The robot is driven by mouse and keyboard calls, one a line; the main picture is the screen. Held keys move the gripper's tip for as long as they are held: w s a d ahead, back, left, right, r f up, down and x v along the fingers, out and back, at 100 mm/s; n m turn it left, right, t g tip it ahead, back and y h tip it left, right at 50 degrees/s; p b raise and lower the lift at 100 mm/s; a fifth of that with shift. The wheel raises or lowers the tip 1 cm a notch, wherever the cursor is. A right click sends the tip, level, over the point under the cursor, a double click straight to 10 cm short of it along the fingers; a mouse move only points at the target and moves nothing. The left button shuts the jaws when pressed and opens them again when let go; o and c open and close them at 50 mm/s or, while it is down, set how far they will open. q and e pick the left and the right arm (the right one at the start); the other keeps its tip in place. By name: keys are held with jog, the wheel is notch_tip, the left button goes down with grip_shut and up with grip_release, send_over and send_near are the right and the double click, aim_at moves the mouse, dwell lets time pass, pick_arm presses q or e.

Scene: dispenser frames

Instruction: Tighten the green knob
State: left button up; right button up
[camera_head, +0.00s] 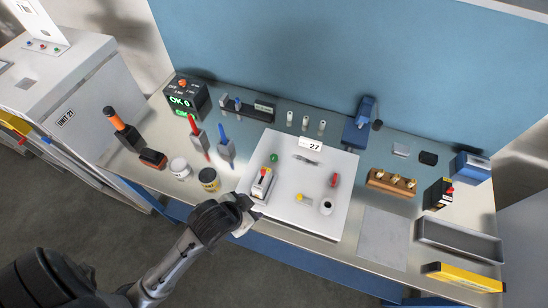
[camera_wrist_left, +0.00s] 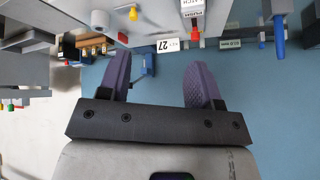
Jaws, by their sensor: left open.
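The green knob (camera_head: 274,158) is a small round knob near the upper left of the white panel (camera_head: 328,211) marked 27 on the bench. My left gripper (camera_head: 246,218) is at the panel's lower left edge, short of the green knob and apart from it. In the left wrist view my two purple fingers (camera_wrist_left: 157,83) are spread wide with nothing between them. I cannot make out the green knob in the wrist view. My right gripper is in neither view.
The panel also bears a white block with a red part (camera_head: 262,184), a red knob (camera_head: 335,180), a yellow piece (camera_head: 300,197) and a dark-topped cylinder (camera_head: 326,206). Jars (camera_head: 209,179) and upright tools (camera_head: 225,146) stand left of it. A wooden rack (camera_head: 391,183) stands right.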

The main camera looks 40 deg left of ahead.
pick_arm(q)
jog(key=w+r+m+t+b, duration=0.3)
jog(key=w+r+t, duration=0.2)
jog(key=w+r, duration=0.95)
jog(key=w+r+m+b, duration=0.2)
jog(key=w, duration=0.7)
jog(key=n+g, duration=0.8)
jog(key=g, duration=0.4)
send_over(274, 157)
notch_tip(274, 157, down, 19)
notch_tip(274, 157, down, 12)
jog(key=shift+r+b, duration=0.25)
jog(key=shift+b, duration=0.25)
jog(key=shift+f, duration=0.7)
